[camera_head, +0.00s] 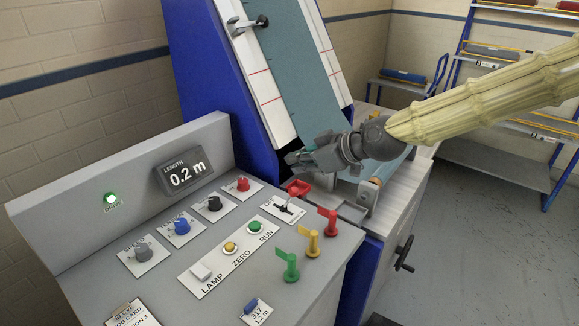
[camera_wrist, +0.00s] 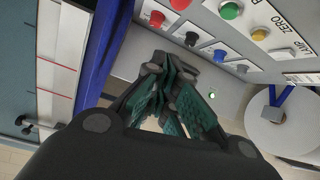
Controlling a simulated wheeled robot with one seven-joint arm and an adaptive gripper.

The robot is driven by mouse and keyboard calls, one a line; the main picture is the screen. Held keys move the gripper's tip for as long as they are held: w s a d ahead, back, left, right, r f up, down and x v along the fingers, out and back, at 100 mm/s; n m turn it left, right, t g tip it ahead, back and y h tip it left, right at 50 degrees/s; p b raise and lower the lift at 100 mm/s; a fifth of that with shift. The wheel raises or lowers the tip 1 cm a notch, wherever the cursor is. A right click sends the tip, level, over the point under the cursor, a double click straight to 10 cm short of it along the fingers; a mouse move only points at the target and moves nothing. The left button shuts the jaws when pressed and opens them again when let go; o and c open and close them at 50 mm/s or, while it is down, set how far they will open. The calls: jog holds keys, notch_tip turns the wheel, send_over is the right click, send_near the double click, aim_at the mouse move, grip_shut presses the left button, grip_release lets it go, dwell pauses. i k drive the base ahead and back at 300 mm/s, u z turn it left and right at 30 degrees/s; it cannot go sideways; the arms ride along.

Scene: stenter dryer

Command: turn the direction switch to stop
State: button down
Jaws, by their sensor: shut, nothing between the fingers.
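My gripper (camera_head: 296,160) is shut and empty, above and behind the panel's far right edge, apart from the switch. In the wrist view my gripper (camera_wrist: 184,92) has its fingers together, and I cannot make out the switch there.
Red (camera_head: 242,184), black (camera_head: 214,203), blue (camera_head: 182,226) and grey (camera_head: 142,253) knobs line the panel. Green (camera_head: 290,268), yellow (camera_head: 312,242) and red (camera_head: 331,221) tag-like handles stand at its right edge. A display (camera_head: 184,176) reads 0.2 m. Open floor lies right.

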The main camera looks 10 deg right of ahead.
aim_at(215, 205)
jog(key=k, duration=1)
